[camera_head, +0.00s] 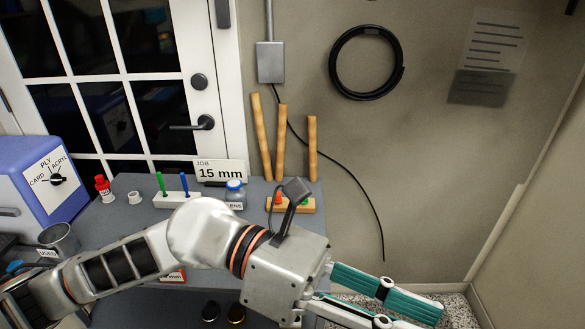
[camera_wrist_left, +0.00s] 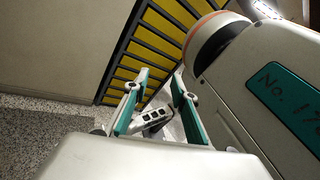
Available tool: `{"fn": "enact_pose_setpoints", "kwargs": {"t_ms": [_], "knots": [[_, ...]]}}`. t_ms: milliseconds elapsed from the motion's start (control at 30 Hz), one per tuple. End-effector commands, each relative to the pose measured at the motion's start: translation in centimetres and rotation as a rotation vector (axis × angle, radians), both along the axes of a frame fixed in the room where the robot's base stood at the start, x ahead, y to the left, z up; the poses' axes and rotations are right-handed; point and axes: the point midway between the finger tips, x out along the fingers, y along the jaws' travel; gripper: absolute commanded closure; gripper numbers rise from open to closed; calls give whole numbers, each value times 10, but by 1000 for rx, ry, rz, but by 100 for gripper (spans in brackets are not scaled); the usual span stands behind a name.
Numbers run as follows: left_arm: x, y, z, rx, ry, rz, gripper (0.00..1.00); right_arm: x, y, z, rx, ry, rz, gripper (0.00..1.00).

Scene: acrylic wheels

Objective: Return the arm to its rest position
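My left arm (camera_head: 205,238) reaches across the front of the grey bench from the left. Its left gripper (camera_head: 424,316) is past the bench's right end, low over the speckled floor, with its teal fingers pointing right. In the left wrist view the gripper's fingers (camera_wrist_left: 161,76) stand apart with nothing held between them. A pale part with dark openings (camera_wrist_left: 153,121) shows beyond the fingers; I cannot tell what it is. My right gripper is not in view.
Wooden rods (camera_head: 281,142) lean on the wall. Speckled floor (camera_head: 455,308) lies right.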

Motion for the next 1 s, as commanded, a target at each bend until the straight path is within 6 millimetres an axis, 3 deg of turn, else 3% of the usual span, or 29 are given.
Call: {"fn": "enact_pose_setpoints", "kwargs": {"t_ms": [100,200,333,433,567,700,867,1000], "knots": [[19,1,59,-247,224,109,74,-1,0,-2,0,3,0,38],[53,17,97,-432,414,227,74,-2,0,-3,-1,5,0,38],[115,59,122,-648,673,410,74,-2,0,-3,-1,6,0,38],[166,103,115,-793,872,573,74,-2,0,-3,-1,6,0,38],[221,164,79,-939,1111,793,74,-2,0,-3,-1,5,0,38],[257,228,16,-1049,1333,1032,74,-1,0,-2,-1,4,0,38],[268,296,-71,-1130,1554,1312,74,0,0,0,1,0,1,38],[251,350,-150,-1165,1719,1566,74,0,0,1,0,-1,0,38]]}}
